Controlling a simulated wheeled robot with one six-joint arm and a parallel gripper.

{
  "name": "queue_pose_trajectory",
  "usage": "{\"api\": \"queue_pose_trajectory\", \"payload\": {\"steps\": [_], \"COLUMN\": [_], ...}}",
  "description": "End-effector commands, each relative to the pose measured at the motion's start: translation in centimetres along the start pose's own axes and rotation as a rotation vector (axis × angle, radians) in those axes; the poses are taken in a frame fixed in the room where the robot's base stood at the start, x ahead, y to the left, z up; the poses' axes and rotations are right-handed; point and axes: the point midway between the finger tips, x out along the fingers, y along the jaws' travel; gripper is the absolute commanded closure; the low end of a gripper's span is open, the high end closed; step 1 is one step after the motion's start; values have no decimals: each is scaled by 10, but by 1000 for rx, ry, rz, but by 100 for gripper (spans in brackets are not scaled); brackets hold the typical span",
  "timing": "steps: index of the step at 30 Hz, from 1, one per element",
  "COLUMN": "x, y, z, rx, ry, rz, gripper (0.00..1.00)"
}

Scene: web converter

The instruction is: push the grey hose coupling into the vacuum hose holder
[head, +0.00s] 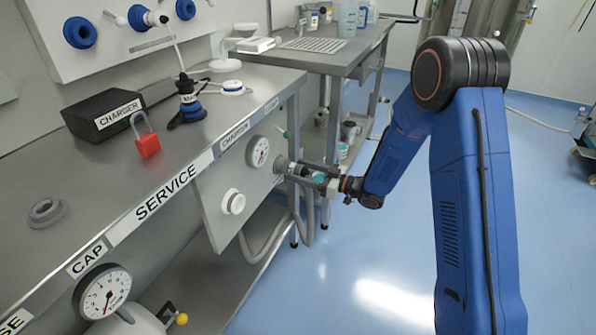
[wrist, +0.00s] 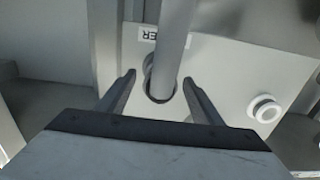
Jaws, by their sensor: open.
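My gripper (head: 300,172) is open in front of the grey panel under the service bench. In the wrist view its two fingers (wrist: 159,79) stand apart, one on each side of a grey tube that looks like the hose coupling (wrist: 175,45). The tube runs down from the top edge and its dark-rimmed lower end lies between the fingers. No finger clearly touches it.
A grey hose (head: 262,247) loops beneath. The bench edge (head: 180,178) overhangs the panel. Open blue floor (head: 350,265) lies to the right.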

Motion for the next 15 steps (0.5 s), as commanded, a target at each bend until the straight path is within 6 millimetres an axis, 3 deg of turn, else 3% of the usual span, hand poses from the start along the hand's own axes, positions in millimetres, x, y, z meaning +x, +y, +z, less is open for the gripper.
{"api": "queue_pose_trajectory", "payload": {"steps": [15], "x": [-99], "y": [1], "z": [0], "rx": [1], "ry": [1], "rz": [5], "gripper": [40]}}
